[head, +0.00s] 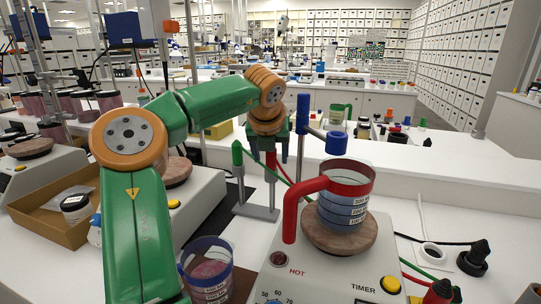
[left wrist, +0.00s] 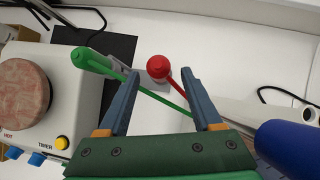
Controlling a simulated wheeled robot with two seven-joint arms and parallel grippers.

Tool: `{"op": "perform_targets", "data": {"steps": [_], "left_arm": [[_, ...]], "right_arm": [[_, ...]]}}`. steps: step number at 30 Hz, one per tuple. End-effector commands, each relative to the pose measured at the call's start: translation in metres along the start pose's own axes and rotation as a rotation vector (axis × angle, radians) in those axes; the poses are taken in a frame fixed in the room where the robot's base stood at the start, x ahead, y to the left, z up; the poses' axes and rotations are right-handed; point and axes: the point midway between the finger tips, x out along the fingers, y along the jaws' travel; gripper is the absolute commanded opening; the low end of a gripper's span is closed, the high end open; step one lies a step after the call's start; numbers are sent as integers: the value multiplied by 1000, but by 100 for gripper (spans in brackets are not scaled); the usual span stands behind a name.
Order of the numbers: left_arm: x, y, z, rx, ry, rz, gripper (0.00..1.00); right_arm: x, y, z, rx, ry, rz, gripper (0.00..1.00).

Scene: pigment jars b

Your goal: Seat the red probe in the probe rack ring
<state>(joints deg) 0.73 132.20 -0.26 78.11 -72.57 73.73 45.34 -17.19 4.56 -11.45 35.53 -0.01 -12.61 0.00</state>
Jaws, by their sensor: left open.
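The red probe (head: 271,161) stands below my left gripper in the head view. Its round red top (left wrist: 159,67) shows in the left wrist view, with a red lead running off to the lower right. My left gripper (head: 282,152) is open, its blue-grey fingers (left wrist: 159,74) on either side of the red probe's top; I see no clear contact. The grey probe rack (head: 257,212) is under the probes. The green probe (head: 238,155) is at the rack's left side; its handle (left wrist: 93,61) shows left of the fingers. I cannot tell whether the red probe sits in a ring. My right gripper is not in view.
A hotplate (head: 335,270) carries a beaker with a red handle (head: 345,180) right of the rack. A blue cylinder (head: 336,143) on a post stands close right of the gripper. Another hotplate (left wrist: 40,115) lies to the left. A blue-rimmed beaker (head: 207,268) stands in front.

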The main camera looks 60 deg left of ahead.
Motion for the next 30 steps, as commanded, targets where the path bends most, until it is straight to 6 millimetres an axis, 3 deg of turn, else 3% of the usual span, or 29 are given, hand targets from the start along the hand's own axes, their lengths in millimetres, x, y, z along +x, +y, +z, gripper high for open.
{"op": "perform_targets", "data": {"steps": [9, 12, 27, 29, 30], "left_arm": [[-58, 0, 1, 0, -5, 1, 66], [-68, 0, 0, -1, -2, 0, 66], [-71, 0, 0, 0, -1, 0, 66], [-79, 0, 6, 0, -1, -1, 66], [-91, 0, 14, 0, -1, -1, 66]], "right_arm": [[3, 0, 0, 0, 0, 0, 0], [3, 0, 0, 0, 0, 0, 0], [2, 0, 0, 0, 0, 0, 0], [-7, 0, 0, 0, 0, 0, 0], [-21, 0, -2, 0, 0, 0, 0]]}}
